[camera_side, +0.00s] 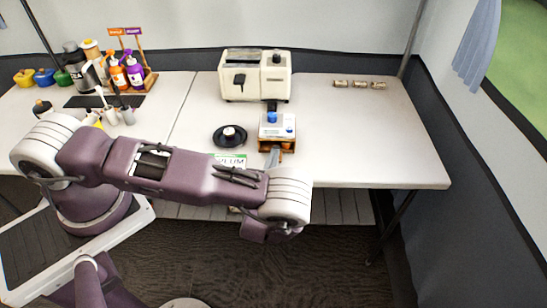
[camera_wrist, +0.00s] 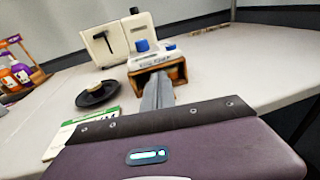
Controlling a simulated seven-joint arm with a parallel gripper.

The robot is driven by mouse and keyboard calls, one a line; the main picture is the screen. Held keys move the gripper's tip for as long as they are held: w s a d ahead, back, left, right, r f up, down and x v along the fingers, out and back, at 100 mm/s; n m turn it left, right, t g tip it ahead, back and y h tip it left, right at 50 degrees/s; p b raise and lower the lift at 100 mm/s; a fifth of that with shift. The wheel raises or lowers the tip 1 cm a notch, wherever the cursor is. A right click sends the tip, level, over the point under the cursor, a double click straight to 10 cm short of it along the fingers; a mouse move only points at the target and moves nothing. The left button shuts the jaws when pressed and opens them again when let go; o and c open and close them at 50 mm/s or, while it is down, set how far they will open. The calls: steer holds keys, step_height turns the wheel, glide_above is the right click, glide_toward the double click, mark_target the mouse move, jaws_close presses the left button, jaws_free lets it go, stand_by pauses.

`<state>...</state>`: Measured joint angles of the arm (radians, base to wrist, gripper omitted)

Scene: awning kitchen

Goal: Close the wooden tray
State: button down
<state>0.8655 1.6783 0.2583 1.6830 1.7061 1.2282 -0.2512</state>
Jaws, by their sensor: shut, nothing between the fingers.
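The wooden tray (camera_side: 288,146) is a small brown box at the base of a white device with blue knobs (camera_side: 277,125). In the wrist view its brown front (camera_wrist: 180,72) faces me under the device. My gripper (camera_side: 273,153) is shut and empty, its grey fingers pointing at the tray's front. In the wrist view the fingertips (camera_wrist: 159,78) overlap the tray's front, hiding part of it. I cannot tell whether they touch it, or how far out the tray is.
A cream appliance (camera_side: 255,75) stands behind the device. A round black dish (camera_side: 230,136) and a green-and-white card (camera_side: 231,160) lie to the left. Bottles in a wooden rack (camera_side: 128,75) stand at the back left.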

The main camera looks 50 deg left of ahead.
steer(key=v, duration=1.3)
steer(key=s+a+r+n+g, duration=0.4)
steer(key=r+n+g, duration=0.3)
steer(key=r+n, duration=0.3)
steer(key=s+a+r+n+g, duration=0.3)
steer(key=r+n+g, duration=0.4)
steer(key=r, duration=0.4)
steer(key=s+d+r+n+t+h, duration=0.2)
steer(key=s+r+n+t+h, duration=0.4)
steer(key=s+r+n+h, duration=0.3)
step_height(320, 180, up, 3)
steer(key=n, duration=0.2)
steer(key=shift+s+d+r+n+h, duration=0.2)
steer(key=shift+d+r+n+h, duration=0.05)
steer(key=shift+d+n+h, duration=0.15)
